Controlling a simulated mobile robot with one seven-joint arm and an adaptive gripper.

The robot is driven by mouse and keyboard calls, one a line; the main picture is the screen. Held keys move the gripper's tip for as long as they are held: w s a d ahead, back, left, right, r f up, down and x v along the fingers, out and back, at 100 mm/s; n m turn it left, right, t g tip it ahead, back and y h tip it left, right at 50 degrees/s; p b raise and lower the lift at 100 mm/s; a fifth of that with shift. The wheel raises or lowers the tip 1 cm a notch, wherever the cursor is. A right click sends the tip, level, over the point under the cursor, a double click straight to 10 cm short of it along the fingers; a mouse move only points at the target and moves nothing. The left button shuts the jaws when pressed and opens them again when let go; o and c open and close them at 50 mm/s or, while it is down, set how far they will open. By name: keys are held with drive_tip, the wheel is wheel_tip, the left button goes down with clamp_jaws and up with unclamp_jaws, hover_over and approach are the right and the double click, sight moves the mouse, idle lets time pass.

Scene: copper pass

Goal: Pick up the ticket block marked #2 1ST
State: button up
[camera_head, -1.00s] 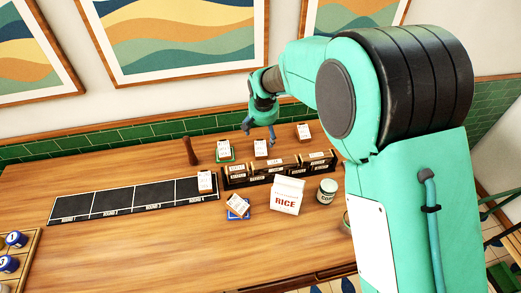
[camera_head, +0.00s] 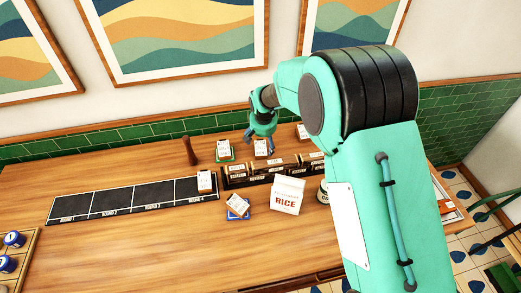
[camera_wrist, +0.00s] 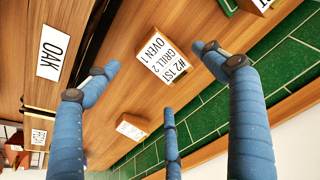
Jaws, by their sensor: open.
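The ticket block marked #2 1ST (camera_wrist: 165,52), a wooden block with a white label also reading GRILL 2 and OVEN 1, stands on the table behind the dark rack. In the head view the block (camera_head: 261,148) is just below my gripper (camera_head: 258,142). In the wrist view my gripper (camera_wrist: 158,80) is open, its blue fingers spread around the block's outline. No finger is seen touching the block. Its label shows clearly.
A block on a green base (camera_head: 224,150) stands left, another block (camera_head: 302,131) right. A pepper mill (camera_head: 189,151) and green tile wall (camera_head: 150,131) are near.

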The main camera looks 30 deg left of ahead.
sight(263, 147)
drive_tip(key=shift+b+x, duration=0.35)
drive_tip(key=shift+x, duration=2.25)
drive_tip(key=shift+d, duration=0.15)
drive_tip(key=c, duration=1.4)
